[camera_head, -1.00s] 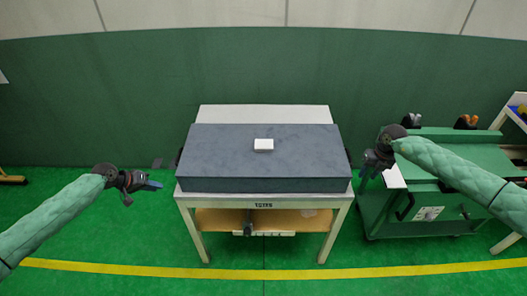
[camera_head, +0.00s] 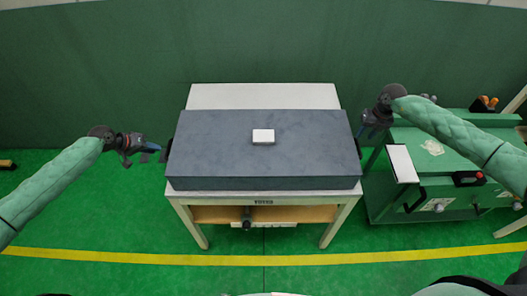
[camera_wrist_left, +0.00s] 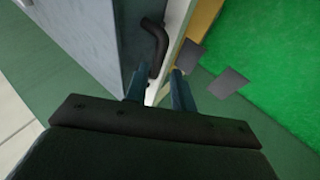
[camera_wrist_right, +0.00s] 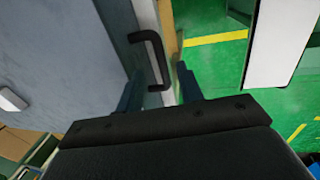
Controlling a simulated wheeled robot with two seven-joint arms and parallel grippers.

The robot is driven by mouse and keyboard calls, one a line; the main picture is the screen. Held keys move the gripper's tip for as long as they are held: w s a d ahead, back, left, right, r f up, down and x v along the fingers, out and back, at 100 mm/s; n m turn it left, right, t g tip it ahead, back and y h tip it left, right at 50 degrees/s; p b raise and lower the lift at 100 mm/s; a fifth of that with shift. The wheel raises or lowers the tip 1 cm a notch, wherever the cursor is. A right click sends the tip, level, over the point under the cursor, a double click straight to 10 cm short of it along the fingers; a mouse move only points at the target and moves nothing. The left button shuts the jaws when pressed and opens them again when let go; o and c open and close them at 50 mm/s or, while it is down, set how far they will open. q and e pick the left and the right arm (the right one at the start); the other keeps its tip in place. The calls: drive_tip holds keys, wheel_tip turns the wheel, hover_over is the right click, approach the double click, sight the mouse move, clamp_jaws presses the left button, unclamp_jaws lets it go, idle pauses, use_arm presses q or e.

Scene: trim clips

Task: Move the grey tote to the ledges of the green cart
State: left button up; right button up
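The grey tote (camera_head: 225,150), a wide flat box, rests on the white table with a small white block (camera_head: 263,136) on top. Its black left handle (camera_wrist_left: 156,45) shows in the left wrist view, and its black right handle (camera_wrist_right: 153,55) in the right wrist view. My left gripper (camera_head: 158,153) is open beside the tote's left end, the handle just ahead of its fingers. My right gripper (camera_head: 368,132) is open beside the right end, with the handle seen between its fingers. Neither visibly grips. The green cart (camera_head: 440,160) stands at right, partly behind my right arm; a white ledge (camera_head: 402,163) is on its near left side.
The white table (camera_head: 262,97) has bare top behind the tote and a wooden lower shelf (camera_head: 310,214). Orange-handled tools (camera_head: 489,101) stand at the cart's back. Green floor (camera_head: 110,222) is clear at left and in front, crossed by a yellow line (camera_head: 140,258).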

sight(167, 151)
use_arm(q)
drive_tip(key=shift+f, duration=0.1)
use_arm(e)
drive_tip(key=shift+f, duration=0.15)
